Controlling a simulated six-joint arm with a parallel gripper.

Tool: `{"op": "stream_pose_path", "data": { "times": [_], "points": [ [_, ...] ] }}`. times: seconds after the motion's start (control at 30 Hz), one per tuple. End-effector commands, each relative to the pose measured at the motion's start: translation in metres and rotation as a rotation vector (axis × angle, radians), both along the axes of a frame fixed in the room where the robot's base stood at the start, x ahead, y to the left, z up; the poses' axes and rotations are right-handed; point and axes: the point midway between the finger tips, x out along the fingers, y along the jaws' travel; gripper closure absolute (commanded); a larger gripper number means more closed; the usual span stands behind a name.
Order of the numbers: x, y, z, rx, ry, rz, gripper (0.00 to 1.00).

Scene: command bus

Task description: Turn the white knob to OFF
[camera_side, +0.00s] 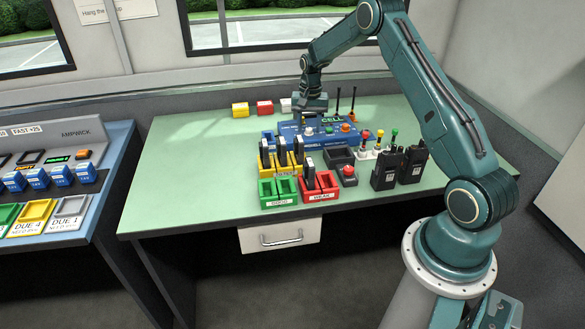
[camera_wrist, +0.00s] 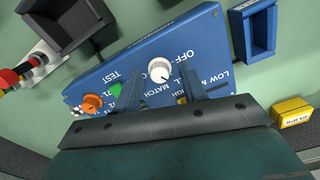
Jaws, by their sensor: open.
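The white knob (camera_wrist: 158,70) is on a blue panel (camera_wrist: 110,72) with white lettering, including OFF, LOW and MATCH. A dark mark shows on the knob's lower right edge, but I cannot tell which label it points to. My gripper (camera_wrist: 165,91) is open and empty, with its two fingers just below the knob in the wrist view, one on each side. I cannot tell its height above the panel.
An orange knob (camera_wrist: 92,103) and a green piece (camera_wrist: 116,90) are left of the white knob on the panel. Red and green bins (camera_side: 280,190) and several upright black devices stand in front. Two black radios (camera_side: 398,168) stand at the right. The table's left side is clear.

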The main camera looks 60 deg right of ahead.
Motion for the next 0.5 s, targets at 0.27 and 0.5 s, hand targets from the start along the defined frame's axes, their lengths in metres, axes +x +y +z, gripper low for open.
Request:
{"op": "stream_pose_path", "data": {
  "times": [0.27,0.5],
  "points": [
    [0.0,0.0,0.0003,0.0,0.0,0.0,0.85],
    [0.0002,0.0,0.0006,0.0,0.0,0.002,1.0]
  ]
}}
